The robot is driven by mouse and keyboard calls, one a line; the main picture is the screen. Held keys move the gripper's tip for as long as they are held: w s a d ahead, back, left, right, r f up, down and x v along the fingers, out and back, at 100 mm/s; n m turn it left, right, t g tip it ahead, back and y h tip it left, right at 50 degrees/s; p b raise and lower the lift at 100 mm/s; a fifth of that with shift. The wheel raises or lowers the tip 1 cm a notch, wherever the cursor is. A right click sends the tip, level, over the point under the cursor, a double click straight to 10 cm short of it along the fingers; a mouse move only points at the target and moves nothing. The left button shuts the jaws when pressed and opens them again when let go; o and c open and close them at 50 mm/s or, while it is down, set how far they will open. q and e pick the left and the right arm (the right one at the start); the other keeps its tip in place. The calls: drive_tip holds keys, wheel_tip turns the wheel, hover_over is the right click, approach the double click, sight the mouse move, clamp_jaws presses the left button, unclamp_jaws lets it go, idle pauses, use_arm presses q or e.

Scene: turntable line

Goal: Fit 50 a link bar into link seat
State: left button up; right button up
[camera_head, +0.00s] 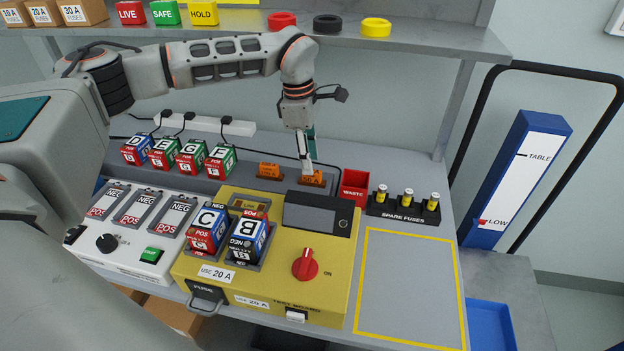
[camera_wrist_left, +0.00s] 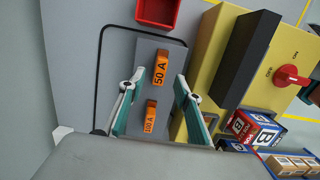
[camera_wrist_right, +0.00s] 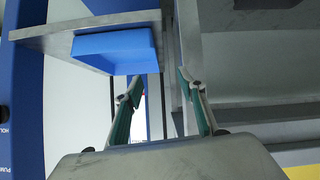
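The orange 50 A link bar (camera_wrist_left: 161,68) lies on the grey bench-top panel. It also shows in the head view (camera_head: 313,179), partly behind my left gripper (camera_head: 306,160). My left gripper points down over this bar. In the left wrist view its fingers are open, one on each side of the bar, with nothing held. An orange 100 A bar (camera_wrist_left: 150,116) lies beside it. The link seat (camera_head: 249,206) appears as a recess at the back of the yellow test board (camera_head: 340,290); its inside is unclear. My right gripper (camera_wrist_right: 160,78) is open and empty, away from the bars.
A red waste bin (camera_head: 354,190) stands close right of the 50 A bar, with spare fuses (camera_head: 404,205) beyond. The board's dark display box (camera_head: 320,217) rises in front. Labelled blocks (camera_head: 177,154) stand left. The yellow-outlined area (camera_head: 410,285) is clear.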

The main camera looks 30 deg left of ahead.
sight(312, 178)
use_arm(q)
drive_tip(key=shift+d+f, duration=0.15)
drive_tip(key=shift+f, duration=0.75)
drive_tip(key=shift+d+f, duration=0.1)
drive_tip(key=shift+f, duration=0.75)
clamp_jaws()
drive_tip(key=shift+w, duration=0.1)
drive_tip(key=shift+r, duration=0.15)
